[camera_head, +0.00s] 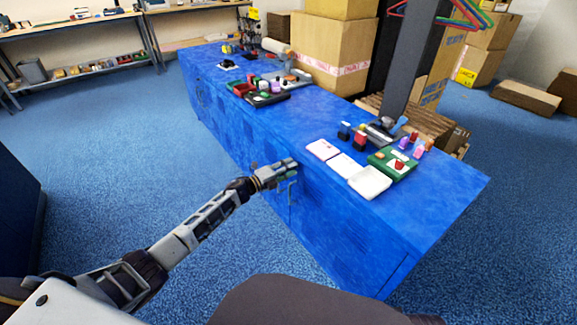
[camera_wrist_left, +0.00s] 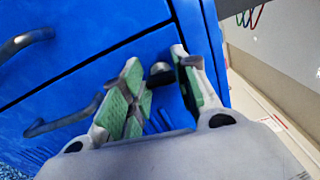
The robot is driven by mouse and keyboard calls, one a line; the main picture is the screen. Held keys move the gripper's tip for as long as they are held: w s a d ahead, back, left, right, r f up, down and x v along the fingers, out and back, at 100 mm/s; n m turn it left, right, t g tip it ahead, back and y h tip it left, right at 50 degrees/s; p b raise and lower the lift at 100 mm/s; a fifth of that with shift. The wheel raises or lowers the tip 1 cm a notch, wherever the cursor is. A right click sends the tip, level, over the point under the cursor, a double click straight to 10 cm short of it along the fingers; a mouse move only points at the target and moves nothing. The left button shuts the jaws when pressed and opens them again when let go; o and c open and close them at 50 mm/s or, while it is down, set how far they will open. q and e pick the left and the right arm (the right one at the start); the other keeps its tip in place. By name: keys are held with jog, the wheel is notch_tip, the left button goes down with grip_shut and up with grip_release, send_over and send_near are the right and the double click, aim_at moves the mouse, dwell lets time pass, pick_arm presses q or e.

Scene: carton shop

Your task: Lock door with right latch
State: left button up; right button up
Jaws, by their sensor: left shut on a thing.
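The blue cabinet (camera_head: 440,205) stands in the middle of the head view, with doors in its near side. My left gripper (camera_head: 283,170) is at the upper edge of this front, above a metal door handle (camera_head: 292,192). In the left wrist view, the green-padded fingers of my left gripper (camera_wrist_left: 160,88) are closed in around a small dark latch knob (camera_wrist_left: 160,70) on the blue front. Two curved handles show to the left, an upper one (camera_wrist_left: 27,42) and a lower one (camera_wrist_left: 65,118). The fingers partly hide the latch. My right gripper is not in view.
The cabinet top carries white and pink boxes (camera_head: 369,182), a green tray (camera_head: 393,165) and several small items farther back. A dark post (camera_head: 405,65) and cartons (camera_head: 330,50) stand behind. The blue carpet (camera_head: 125,150) to the left is clear.

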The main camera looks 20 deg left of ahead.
pick_arm(q)
jog(key=shift+a+n+p, duration=0.1)
jog(key=shift+n+p, duration=0.2)
jog(key=shift+n, duration=0.5)
jog(key=o, duration=1)
jog(key=shift+s, duration=0.15)
jog(key=shift+v, duration=5.85)
jog(key=shift+f, duration=0.1)
